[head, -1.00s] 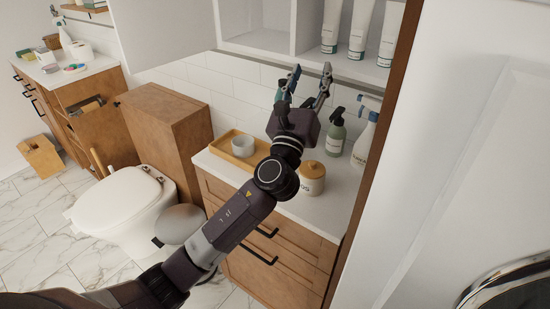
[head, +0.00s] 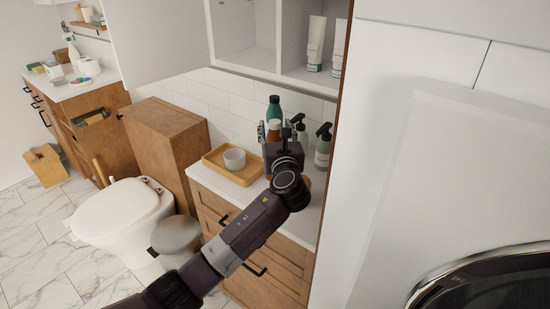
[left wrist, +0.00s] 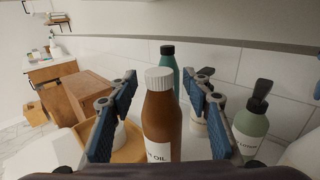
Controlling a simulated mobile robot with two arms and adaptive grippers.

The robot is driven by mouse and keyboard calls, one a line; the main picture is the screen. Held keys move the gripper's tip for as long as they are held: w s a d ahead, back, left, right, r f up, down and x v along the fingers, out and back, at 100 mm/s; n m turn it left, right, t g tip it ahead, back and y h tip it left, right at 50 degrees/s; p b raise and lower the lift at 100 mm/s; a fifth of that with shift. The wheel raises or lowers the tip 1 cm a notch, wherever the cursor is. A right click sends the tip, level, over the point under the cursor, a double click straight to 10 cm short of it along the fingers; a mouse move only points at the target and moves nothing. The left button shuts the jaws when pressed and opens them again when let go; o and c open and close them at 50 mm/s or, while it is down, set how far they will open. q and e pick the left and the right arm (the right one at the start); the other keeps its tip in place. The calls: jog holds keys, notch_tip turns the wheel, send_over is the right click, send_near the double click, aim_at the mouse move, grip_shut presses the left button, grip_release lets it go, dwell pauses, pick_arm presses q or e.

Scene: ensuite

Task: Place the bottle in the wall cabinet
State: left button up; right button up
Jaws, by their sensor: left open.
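A brown bottle (left wrist: 162,118) with a white ribbed cap and an oil label stands upright in the left wrist view, between the spread fingers of my left gripper (left wrist: 166,88). In the head view the brown bottle (head: 273,127) shows just beyond my open left gripper (head: 274,134), which partly hides it. A teal bottle (left wrist: 167,64) with a dark cap stands behind it. The wall cabinet (head: 244,42) is above the counter, with its left compartment empty and white tubes (head: 316,44) standing in the right one. My right gripper is not in view.
A green pump bottle (head: 323,152) stands right of the gripper. A wooden tray (head: 216,163) with a cup (head: 235,158) is to the left. A white door panel (head: 155,35) stands open left of the cabinet. A tall brown side panel borders the counter's right.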

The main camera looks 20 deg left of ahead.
pick_arm(q)
jog(key=shift+w+a, duration=0.3)
jog(key=shift+w, duration=0.35)
jog(key=shift+c, duration=0.4)
grip_shut()
